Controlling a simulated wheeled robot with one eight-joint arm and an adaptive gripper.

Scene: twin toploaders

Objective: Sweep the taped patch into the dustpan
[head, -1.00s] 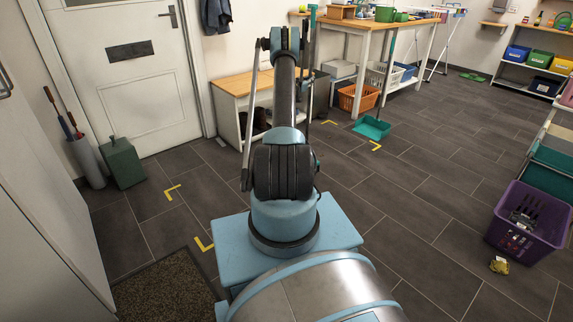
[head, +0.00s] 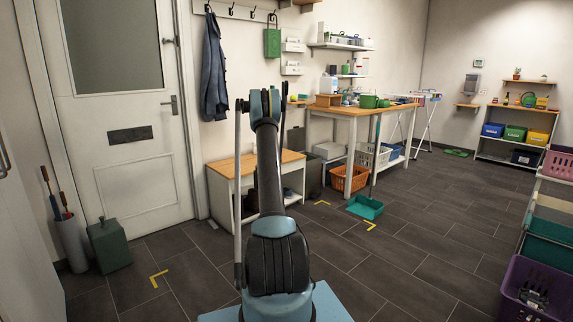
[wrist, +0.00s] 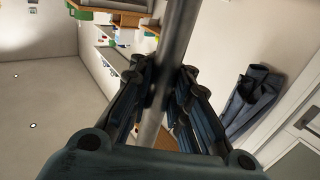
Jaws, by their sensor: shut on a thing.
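My gripper (wrist: 160,88) is shut on a long grey pole (wrist: 178,30), which runs between its fingers in the wrist view. A thin pale pole (head: 238,200) also stands close along the left of my raised arm in the head view; its lower end is hidden. I cannot see a brush head. Yellow tape corners mark the patch on the floor: one at the near left (head: 158,277), one at the right (head: 370,225) and one at the back (head: 321,203). My arm hides part of the patch, and I see no debris. The teal dustpan (head: 365,206) lies just beyond the right corners.
A wooden bench (head: 222,168) and a worktable (head: 350,112) stand along the back wall, with an orange basket (head: 349,179) beneath the table. A green bin (head: 110,246) stands by the door at left. A purple crate (head: 535,290) is at the right. The middle-right floor is clear.

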